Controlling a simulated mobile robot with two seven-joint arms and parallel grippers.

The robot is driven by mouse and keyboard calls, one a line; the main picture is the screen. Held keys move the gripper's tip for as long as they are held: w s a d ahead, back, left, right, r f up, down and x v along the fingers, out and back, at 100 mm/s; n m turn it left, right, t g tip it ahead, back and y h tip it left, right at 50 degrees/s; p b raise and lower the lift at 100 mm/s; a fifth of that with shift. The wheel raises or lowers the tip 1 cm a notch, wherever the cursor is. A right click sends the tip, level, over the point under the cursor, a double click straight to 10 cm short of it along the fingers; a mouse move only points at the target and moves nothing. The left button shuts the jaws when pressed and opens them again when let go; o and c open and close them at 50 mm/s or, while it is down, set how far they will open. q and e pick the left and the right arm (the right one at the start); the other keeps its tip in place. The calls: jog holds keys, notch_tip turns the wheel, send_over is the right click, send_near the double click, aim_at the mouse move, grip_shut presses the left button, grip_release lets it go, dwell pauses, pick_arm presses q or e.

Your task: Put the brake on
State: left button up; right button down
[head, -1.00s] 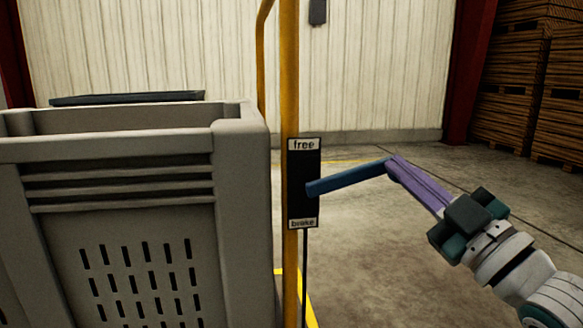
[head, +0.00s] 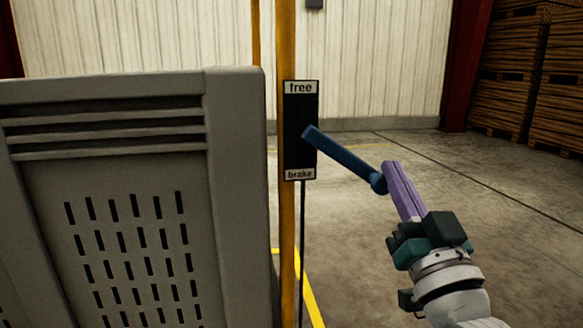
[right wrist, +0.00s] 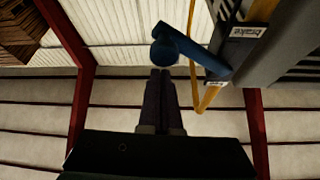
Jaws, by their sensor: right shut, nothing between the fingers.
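The brake lever (head: 342,154) is a blue bar on a black plate (head: 300,132) marked "free" at the top and "brake" at the bottom. The lever slopes down to the right from the plate and ends in a round knob (head: 378,184). My right gripper (head: 388,167) has purple fingers, shut and empty, with the tips right at the knob, seeming to touch its upper side. In the right wrist view the closed fingertips (right wrist: 160,72) lie against or just by the knob (right wrist: 165,52). My left gripper is not in view.
The plate is on a yellow post (head: 287,220), with a thin dark rod (head: 303,240) running down below it. A large grey slotted crate (head: 235,200) stands close at the left. Open floor lies to the right, with stacked wooden crates (head: 510,70) far back.

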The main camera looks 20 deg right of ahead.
jog(key=shift+a+f+m+h, duration=0.15)
jog(key=shift+f+m+h, duration=0.2)
jog(key=shift+m, duration=0.25)
